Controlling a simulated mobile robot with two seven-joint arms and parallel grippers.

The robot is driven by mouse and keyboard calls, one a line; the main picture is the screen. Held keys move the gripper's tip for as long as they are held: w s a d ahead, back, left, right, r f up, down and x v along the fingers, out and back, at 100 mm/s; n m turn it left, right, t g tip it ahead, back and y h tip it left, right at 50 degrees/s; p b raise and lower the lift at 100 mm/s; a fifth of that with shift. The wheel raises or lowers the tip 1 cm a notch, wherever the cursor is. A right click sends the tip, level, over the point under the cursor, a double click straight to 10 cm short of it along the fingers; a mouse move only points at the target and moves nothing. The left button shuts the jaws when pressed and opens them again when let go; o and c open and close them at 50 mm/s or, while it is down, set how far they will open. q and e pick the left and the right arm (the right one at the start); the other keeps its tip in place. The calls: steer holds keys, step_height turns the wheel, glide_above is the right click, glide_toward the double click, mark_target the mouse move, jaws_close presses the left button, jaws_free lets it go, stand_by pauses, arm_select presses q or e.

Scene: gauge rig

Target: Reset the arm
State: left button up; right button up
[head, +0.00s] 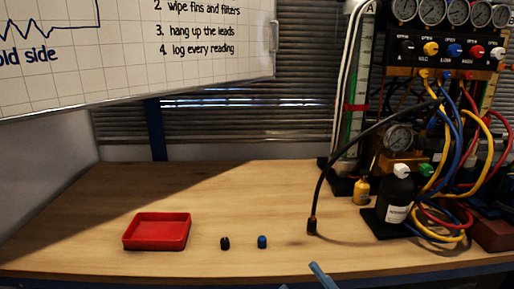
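A slim blue-grey tip, which looks like part of my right gripper (323,275), shows at the bottom edge, right of the middle. It slants in from the lower right, over the front edge of the table. The rest of it is cut off, so I cannot tell whether it is open or shut, and I see nothing held. My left gripper is out of view. A black cap (225,243) and a blue cap (262,242) stand on the table, apart from each other. The gripper tip is to the right of both and nearer to me.
A red tray (157,232) sits at left on the wooden table (240,190). A black hose (323,180) ends near the middle right. The gauge rig (445,50), coloured hoses, a labelled bottle (395,198) and a yellow bottle (361,190) crowd the right. The back middle is clear.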

arm_select(q)
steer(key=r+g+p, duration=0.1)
steer(key=p, duration=0.7)
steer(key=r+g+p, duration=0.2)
steer(key=p, duration=0.7)
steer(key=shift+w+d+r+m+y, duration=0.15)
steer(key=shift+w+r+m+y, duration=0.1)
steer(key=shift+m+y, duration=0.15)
arm_select(e)
steer(key=s+d+f+m+g+h, duration=0.3)
steer(key=f+m+h, duration=0.2)
steer(key=f+m, duration=0.1)
steer(key=s+d+f+m+g+h, duration=0.3)
steer(key=s+f+m+g+h, duration=0.1)
steer(key=f+m+h, duration=0.2)
steer(key=shift+d+f+m+g, duration=0.3)
steer(key=shift+d+f+m, duration=0.1)
steer(key=shift+m, duration=0.1)
